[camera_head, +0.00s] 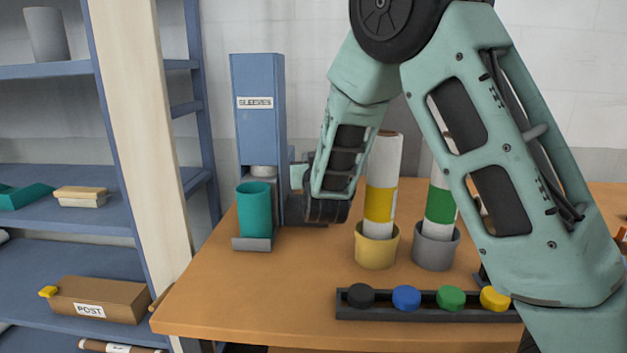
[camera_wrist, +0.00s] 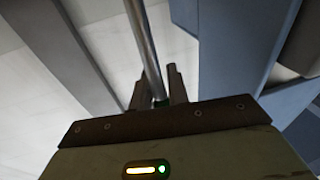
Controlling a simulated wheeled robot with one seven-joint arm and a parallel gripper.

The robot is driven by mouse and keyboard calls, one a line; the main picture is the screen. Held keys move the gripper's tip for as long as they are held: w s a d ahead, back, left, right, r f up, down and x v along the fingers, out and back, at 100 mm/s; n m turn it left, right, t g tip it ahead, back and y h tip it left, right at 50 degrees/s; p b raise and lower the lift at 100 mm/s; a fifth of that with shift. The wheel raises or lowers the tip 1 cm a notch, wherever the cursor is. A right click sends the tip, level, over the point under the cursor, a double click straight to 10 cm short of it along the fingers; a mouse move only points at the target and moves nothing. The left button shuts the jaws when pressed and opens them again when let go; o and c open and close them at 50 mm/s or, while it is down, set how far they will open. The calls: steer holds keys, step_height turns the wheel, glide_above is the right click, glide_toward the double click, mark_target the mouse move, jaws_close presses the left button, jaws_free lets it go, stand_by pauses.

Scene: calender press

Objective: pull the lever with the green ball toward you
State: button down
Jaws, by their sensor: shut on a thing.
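In the wrist view, my gripper (camera_wrist: 160,90) has its two dark fingers closed around the end of a thin metal lever rod (camera_wrist: 146,45). The rod runs from there to the top edge of the picture. In the head view, my wrist is at the right side of the blue dispenser (camera_head: 257,140) labelled SLEEVES. My fingertips, the lever and the green ball cannot be made out there.
A teal cup (camera_head: 255,210) stands on the dispenser's foot. Yellow (camera_head: 376,248) and grey (camera_head: 436,248) pots hold banded rolls, close to my arm. A dark tray (camera_head: 380,312) with several coloured caps lies in front. The table's (camera_head: 240,300) front left is clear. Shelves (camera_head: 60,225) stand left.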

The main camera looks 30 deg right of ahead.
steer(key=shift+s+a+f+b, duration=0.15)
steer(key=shift+a+b, duration=0.1)
steer(key=shift+b, duration=0.05)
steer(key=shift+s+a+b, duration=0.3)
steer(key=shift+s+b, duration=0.05)
steer(key=shift+b, duration=0.25)
steer(key=c, duration=1.4)
jaws_free()
steer(key=shift+s+a+r, duration=0.1)
steer(key=shift+r, duration=0.15)
steer(key=shift+f, duration=0.1)
steer(key=shift+s+f, duration=0.1)
steer(key=shift+s, duration=0.1)
steer(key=b+v, duration=1.1)
steer(key=v, duration=0.6)
